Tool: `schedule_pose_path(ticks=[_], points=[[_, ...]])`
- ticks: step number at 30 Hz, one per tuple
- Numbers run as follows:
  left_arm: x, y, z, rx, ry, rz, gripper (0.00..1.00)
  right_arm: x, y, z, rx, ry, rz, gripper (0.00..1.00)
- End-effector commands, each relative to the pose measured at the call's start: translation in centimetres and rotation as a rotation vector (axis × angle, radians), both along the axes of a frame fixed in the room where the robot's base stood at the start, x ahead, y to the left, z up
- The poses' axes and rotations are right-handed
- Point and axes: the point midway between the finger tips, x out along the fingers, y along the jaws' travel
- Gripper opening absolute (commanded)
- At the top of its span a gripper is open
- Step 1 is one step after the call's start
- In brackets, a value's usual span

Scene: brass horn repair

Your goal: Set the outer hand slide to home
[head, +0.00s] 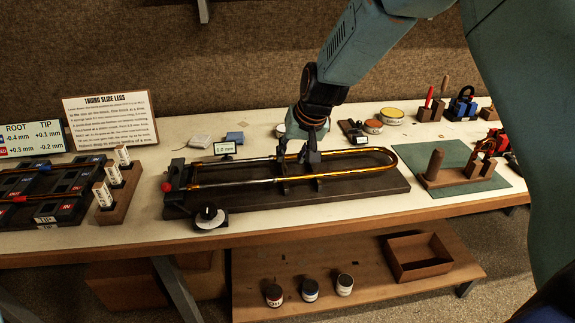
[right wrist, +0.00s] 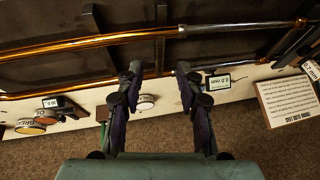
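The outer hand slide (head: 391,156) is a long brass U with its bend at the right, lying on a dark wooden fixture (head: 384,188). Bare silver tube shows at its left ends. My right gripper (head: 311,157) is down over the far tube, near mid-length. In the right wrist view, its open fingers (right wrist: 158,74) are spread along the tubes, either side of a dark crosspiece (right wrist: 160,45). I see a gap beside the crosspiece; whether a finger touches the tube I cannot tell. A small display (head: 225,148) reads 0.0 mm. My left gripper is not in view.
A rack of tagged blocks (head: 118,185) and an instruction card (head: 110,119) are further left. A green mat (head: 490,184) with a wooden stand is at the right. Jars (head: 311,290) and an open box (head: 418,257) sit on the lower shelf.

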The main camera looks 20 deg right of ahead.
Motion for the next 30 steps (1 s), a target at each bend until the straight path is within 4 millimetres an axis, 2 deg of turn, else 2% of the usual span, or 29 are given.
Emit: schedule_pose_path(ticks=[3,9,20,30], points=[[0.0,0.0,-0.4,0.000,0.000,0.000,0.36,0.8,0.2,-2.0,-0.002,0.000,0.001,0.36],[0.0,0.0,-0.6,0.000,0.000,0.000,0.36,1.8,0.4,-4.0,-0.002,-0.001,0.001,0.36],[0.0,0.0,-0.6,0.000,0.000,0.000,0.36,2.0,0.4,-4.5,-0.003,-0.002,0.002,0.36],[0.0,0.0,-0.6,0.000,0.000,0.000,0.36,2.0,0.4,-4.5,-0.002,-0.001,0.002,0.09]])
